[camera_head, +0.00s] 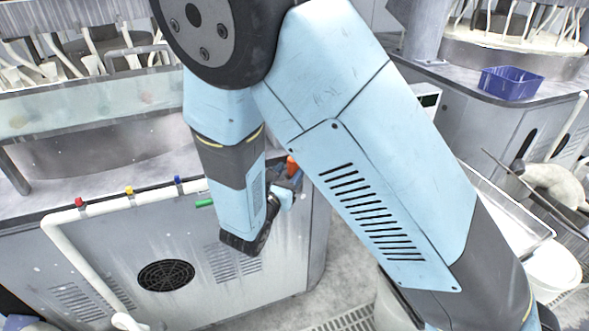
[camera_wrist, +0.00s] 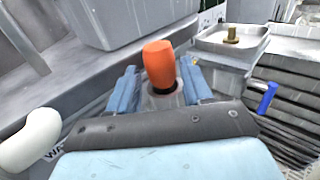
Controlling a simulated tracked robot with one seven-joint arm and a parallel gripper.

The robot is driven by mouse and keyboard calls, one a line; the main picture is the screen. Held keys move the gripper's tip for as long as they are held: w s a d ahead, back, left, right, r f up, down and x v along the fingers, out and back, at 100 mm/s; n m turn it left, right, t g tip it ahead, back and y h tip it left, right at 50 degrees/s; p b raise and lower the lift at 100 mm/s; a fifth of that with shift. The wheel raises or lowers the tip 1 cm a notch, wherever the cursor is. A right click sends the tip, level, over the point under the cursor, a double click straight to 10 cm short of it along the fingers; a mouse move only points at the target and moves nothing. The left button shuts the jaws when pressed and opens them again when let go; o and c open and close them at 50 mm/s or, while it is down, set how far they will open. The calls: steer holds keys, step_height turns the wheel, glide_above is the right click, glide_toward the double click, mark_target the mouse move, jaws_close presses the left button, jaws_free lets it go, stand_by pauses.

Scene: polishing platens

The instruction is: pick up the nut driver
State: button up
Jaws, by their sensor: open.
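An orange handle (camera_wrist: 158,62), which looks like the nut driver, stands upright in the wrist view. Its lower end goes into a dark round opening in a grey piece, and whatever is below is hidden. My gripper (camera_wrist: 160,82) is open, with one blue finger on each side of the handle. I cannot tell whether either finger touches it. In the head view, only a small orange part (camera_head: 292,164) shows beside my wrist, at the machine's edge. My gripper (camera_head: 284,194) is mostly hidden there behind my arm.
A grey bin-like block (camera_wrist: 135,20) stands behind the handle in the wrist view. A tray with a brass knob (camera_wrist: 232,34) is to the right, and a blue handle (camera_wrist: 267,98) is lower right. A blue bin (camera_head: 511,83) sits on the right-hand machine in the head view.

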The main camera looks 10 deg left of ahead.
steer(key=shift+x, duration=1.1)
steer(key=shift+c, duration=0.3)
steer(key=c, duration=0.8)
steer(key=shift+r, duration=0.15)
